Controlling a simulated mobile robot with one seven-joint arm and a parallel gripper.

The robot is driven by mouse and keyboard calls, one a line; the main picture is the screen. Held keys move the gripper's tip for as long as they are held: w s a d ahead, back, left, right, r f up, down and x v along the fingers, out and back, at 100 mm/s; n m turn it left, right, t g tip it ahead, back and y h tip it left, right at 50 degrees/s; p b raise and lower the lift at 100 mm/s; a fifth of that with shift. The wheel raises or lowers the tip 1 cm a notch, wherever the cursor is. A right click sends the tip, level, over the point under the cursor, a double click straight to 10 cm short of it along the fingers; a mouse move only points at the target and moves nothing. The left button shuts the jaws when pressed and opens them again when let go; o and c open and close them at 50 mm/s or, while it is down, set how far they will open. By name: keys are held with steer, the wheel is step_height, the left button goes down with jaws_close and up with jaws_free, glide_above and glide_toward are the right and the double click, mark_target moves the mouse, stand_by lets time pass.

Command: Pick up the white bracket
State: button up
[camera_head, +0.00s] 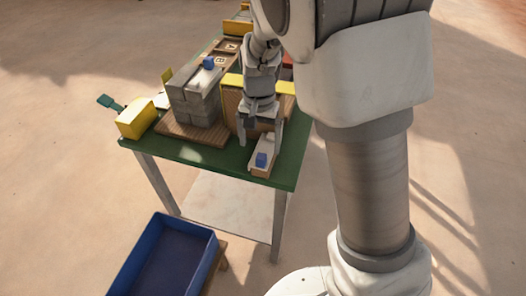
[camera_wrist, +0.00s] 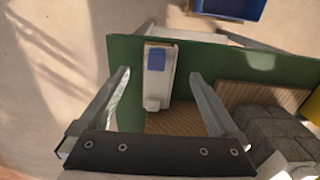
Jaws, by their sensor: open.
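A white bracket (camera_head: 266,146) with a blue patch or block (camera_head: 261,160) at its near end lies on a small wooden base near the front right corner of the green table. In the wrist view the white bracket (camera_wrist: 154,88) lies between the fingers, with the blue part (camera_wrist: 156,59) toward its far end. My gripper (camera_head: 260,140) is open and empty above it, one finger on each side. In the wrist view my gripper (camera_wrist: 158,76) shows clear gaps on both sides of the bracket.
Grey blocks (camera_head: 196,98) are stacked on a wooden board left of my gripper, with another white and blue piece (camera_head: 207,66) on top. A yellow block (camera_head: 136,118) stands at the table's left edge. A blue bin (camera_head: 165,258) is below in front.

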mark_target(261, 154)
steer(key=f, duration=0.2)
steer(key=f+b, duration=0.1)
steer(key=f, duration=0.3)
steer(key=shift+w+d, duration=0.2)
steer(key=shift+w, duration=0.15)
steer(key=shift+r, duration=0.1)
steer(key=c, duration=1.4)
